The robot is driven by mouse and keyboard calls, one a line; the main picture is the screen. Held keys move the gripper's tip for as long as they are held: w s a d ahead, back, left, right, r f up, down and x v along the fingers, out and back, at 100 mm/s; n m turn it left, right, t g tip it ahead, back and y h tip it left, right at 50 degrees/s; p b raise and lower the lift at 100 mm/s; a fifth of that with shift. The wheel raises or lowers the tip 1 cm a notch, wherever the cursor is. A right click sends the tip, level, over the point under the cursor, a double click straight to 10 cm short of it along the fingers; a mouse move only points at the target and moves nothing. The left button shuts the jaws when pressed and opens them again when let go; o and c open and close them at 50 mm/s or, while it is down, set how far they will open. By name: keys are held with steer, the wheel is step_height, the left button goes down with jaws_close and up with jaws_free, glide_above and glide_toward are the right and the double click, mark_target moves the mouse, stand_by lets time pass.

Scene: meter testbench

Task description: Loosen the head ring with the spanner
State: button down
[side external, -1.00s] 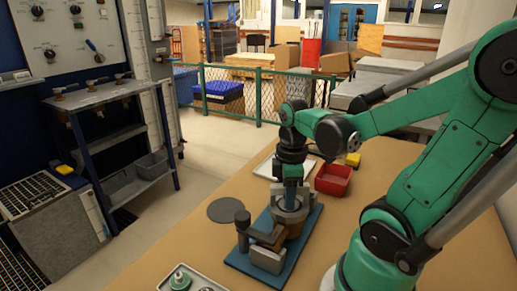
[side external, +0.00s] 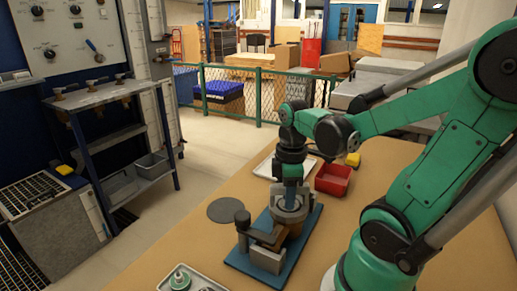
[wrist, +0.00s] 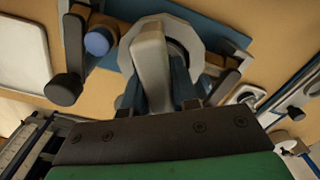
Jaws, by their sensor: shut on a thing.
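My gripper (side external: 291,178) points down over the fixture on the blue base plate (side external: 240,262). In the wrist view its two blue fingers are shut on the grey handle of the spanner (wrist: 152,62), which stands up between them. The spanner's lower end is over the pale round head ring (wrist: 190,42). Whether it is fully seated on the ring cannot be told. In the side view the ring (side external: 290,214) sits on top of the brown meter body (side external: 296,230), and my fingers hide most of the spanner.
A clamp with a dark post (side external: 242,219) stands on the plate at the near left. A dark round disc (side external: 225,210) is at left. A parts tray (side external: 207,284) is in front.

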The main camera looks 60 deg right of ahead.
steer(key=shift+s+a+r, duration=0.1)
steer(key=shift+s+r, duration=0.1)
steer(key=shift+r, duration=1)
steer(key=shift+s+a+r, duration=0.1)
steer(key=shift+s+r, duration=0.05)
steer(key=shift+r, duration=1.05)
steer(key=shift+w+d+n, duration=0.1)
steer(key=shift+w+n, duration=0.05)
steer(key=shift+n, duration=0.45)
steer(key=shift+n+t, duration=0.3)
steer(key=shift+f, duration=2.55)
steer(key=n, duration=0.4)
steer(key=shift+n, duration=0.3)
steer(key=n, duration=1.4)
steer(key=shift+m, duration=1.1)
